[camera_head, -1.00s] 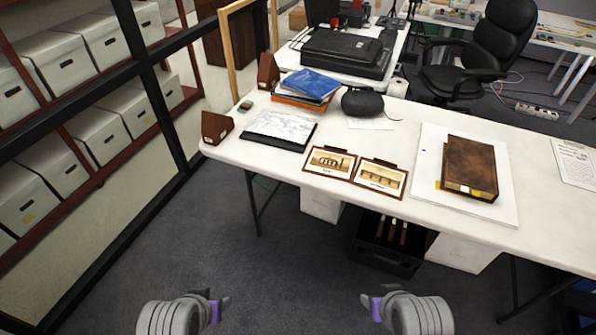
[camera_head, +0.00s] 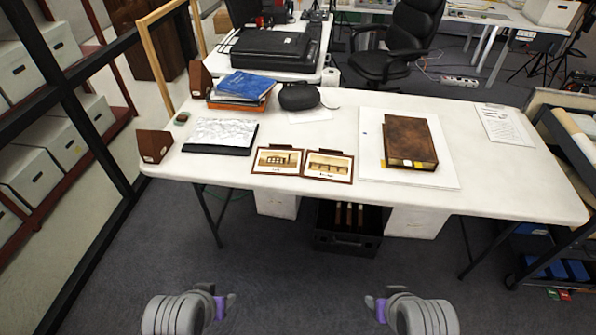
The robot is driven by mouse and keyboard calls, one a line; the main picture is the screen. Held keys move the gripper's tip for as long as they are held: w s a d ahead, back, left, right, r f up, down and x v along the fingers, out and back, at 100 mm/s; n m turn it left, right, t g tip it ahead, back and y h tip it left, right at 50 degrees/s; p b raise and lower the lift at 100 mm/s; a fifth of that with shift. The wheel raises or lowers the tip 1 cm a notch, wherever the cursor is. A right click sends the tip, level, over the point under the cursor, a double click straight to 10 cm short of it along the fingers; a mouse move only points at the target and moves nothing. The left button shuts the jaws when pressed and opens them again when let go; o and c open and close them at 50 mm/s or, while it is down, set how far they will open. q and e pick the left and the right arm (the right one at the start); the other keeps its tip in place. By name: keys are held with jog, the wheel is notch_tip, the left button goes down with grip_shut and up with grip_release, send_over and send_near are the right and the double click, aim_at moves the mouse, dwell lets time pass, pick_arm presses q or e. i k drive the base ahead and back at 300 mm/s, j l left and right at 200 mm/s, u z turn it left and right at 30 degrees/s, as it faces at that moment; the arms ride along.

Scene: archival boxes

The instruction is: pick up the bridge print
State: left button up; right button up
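Two small framed sepia prints lie side by side near the front edge of the white table. The right print (camera_head: 328,167) shows a long, low structure that looks like a bridge. The left print (camera_head: 277,160) shows what looks like a building; the captions are too small to read. My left gripper (camera_head: 224,302) and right gripper (camera_head: 376,304) are low in the view, in front of the table and apart from both prints. Neither appears to hold anything. Their finger gaps are not clear.
A black case (camera_head: 347,240) stands under the table. Floor before the table is clear.

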aim_at(327, 165)
jog(key=i+l+u, duration=0.6)
jog(key=i+l, duration=0.3)
jog(key=i+l+u, duration=0.25)
jog(key=l, duration=0.45)
jog(key=i+j, duration=0.05)
jog(key=i, duration=0.05)
